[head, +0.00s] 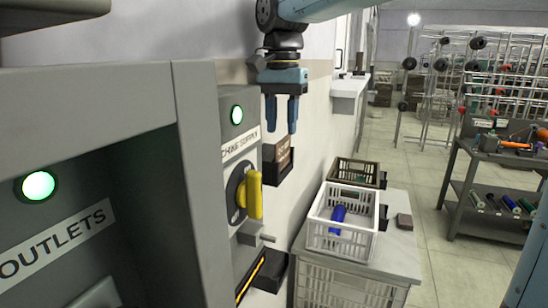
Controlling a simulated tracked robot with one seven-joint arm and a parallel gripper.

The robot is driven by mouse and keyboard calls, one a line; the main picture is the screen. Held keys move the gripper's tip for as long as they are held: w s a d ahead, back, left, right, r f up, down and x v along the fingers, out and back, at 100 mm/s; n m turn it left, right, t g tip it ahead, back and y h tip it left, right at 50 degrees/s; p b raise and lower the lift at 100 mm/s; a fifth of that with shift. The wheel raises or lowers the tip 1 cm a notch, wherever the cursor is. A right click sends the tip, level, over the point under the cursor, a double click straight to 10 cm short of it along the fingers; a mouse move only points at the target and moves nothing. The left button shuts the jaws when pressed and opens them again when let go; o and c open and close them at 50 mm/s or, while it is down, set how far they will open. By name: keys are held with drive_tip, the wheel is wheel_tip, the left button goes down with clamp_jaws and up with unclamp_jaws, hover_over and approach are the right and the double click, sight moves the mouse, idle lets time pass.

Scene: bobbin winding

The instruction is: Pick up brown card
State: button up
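A brown card (284,153) with faint markings stands in a dark wall holder (281,171), to the right of the grey supply box. My gripper (282,126) points down, with its two blue fingers apart and nothing visible between them. In the picture its fingertips are just above the card. I cannot tell from this one view how far apart they are in depth. The card's lower part is hidden by the holder.
The supply box has a yellow rotary handle (255,193) and a green light (237,115). Below is another dark holder (270,271). A white crate (325,237) with a blue bobbin (338,213) and a brown crate (342,166) stand on a table, beside a small brownish block (404,222).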

sight(283, 139)
drive_tip(key=shift+d+f, duration=0.15)
drive_tip(key=shift+f, duration=2.05)
drive_tip(key=shift+c, duration=0.5)
clamp_jaws()
